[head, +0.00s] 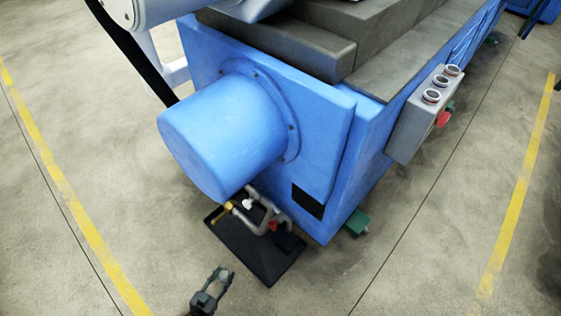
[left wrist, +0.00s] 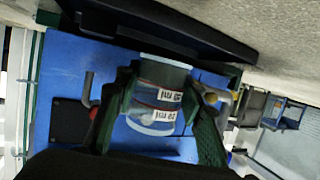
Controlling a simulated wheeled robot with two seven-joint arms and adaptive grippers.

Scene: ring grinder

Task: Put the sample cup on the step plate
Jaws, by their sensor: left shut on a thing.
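In the left wrist view, the sample cup (left wrist: 158,95) is a clear cup with volume markings, lying tilted between the two fingers of my left gripper (left wrist: 162,112). The fingers are shut on its sides. In the head view, my left gripper (head: 210,290) shows at the bottom edge, and I cannot make out the cup there. It is in front of a black plate (head: 236,252) on the floor, below the blue cylinder. I cannot tell for sure that this is the step plate. My right gripper is not in view.
The blue grinder (head: 335,170) with its protruding cylinder (head: 220,135) fills the middle of the head view. Bent grey pipes (head: 262,212) with a red part stand over the black plate. A grey button box (head: 425,115) is on the right. Concrete floor is clear on both sides.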

